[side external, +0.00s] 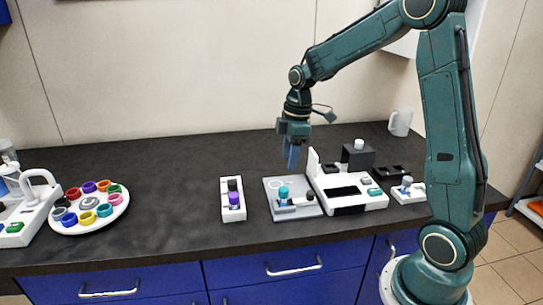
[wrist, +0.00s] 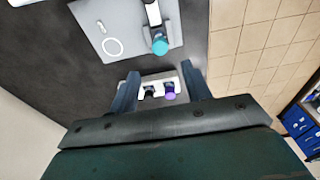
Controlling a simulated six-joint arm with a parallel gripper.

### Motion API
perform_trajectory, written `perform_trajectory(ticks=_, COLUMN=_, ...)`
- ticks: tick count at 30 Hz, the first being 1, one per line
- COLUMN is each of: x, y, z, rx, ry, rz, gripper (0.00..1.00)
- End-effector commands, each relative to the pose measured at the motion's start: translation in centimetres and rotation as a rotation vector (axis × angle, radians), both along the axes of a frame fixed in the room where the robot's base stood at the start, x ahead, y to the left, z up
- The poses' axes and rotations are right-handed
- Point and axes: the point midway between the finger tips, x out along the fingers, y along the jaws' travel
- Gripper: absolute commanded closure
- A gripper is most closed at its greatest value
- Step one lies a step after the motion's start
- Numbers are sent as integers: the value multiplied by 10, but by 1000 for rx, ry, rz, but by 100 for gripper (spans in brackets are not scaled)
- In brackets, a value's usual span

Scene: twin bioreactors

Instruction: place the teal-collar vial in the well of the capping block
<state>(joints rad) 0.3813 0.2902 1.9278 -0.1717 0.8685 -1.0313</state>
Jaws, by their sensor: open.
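A teal-topped piece, seemingly the teal-collar vial (side external: 284,192), stands upright at a small holder on a grey plate (side external: 275,212). The teal top also shows in the wrist view (wrist: 159,46), at the plate's edge beside a white and dark arm. The plate bears a white ring outline. A white block (side external: 232,213) left of the plate holds a purple-collared piece (side external: 234,199) and a black-topped one. I cannot tell for sure which block is the capping block.
A white instrument (side external: 350,198) with an upright back panel stands right of the plate. Dark blocks, a small white block (side external: 409,192) and a mug (side external: 400,122) lie farther right. A round carousel (side external: 92,216) of coloured rings is at left. The counter's left middle is clear.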

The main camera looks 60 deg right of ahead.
Motion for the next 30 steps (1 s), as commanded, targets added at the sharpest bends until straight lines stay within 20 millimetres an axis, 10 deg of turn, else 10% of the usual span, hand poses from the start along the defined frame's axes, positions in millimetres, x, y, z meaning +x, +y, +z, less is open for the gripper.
perform_trajectory(ticks=30, x=-20, y=24, z=34, rx=-18, ry=-41, rz=-88, gripper=52)
